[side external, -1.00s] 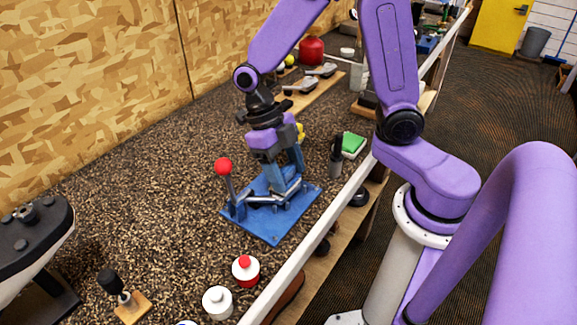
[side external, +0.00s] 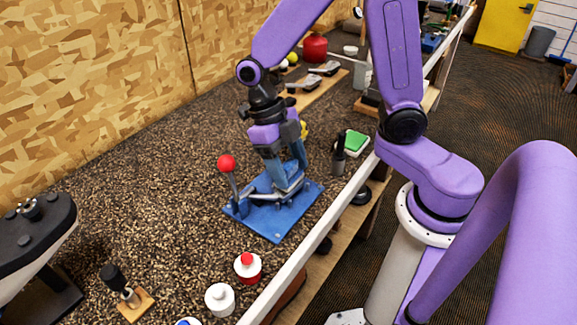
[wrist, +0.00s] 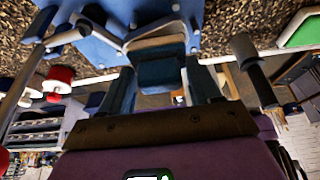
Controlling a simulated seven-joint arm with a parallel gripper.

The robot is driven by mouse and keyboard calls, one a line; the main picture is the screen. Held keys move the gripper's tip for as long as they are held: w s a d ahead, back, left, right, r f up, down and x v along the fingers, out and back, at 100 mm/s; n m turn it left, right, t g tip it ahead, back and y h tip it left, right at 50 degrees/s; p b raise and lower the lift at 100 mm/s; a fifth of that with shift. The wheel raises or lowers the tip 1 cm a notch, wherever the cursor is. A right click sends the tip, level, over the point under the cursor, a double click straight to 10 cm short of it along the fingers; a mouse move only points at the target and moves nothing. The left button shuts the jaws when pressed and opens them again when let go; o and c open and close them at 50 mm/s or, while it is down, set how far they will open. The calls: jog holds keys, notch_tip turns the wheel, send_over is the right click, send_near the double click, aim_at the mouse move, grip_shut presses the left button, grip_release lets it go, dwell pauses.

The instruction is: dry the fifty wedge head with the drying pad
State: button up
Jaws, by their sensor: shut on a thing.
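My gripper (side external: 284,172) points down over a blue clamp fixture (side external: 270,219) with a red-ball lever (side external: 227,163). In the wrist view my gripper (wrist: 160,72) is shut on a blue-grey block with a tan upper edge (wrist: 161,68). I cannot tell whether this block is the drying pad or part of the fixture. Two grey club heads, one nearer (side external: 305,85) and one farther (side external: 325,69), lie on a wooden board behind the arm. I cannot tell which is the fifty wedge. A green pad (side external: 356,142) lies right of the fixture.
A white rail (side external: 333,210) borders the bench.

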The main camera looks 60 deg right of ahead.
jog(key=shift+r, duration=3.3)
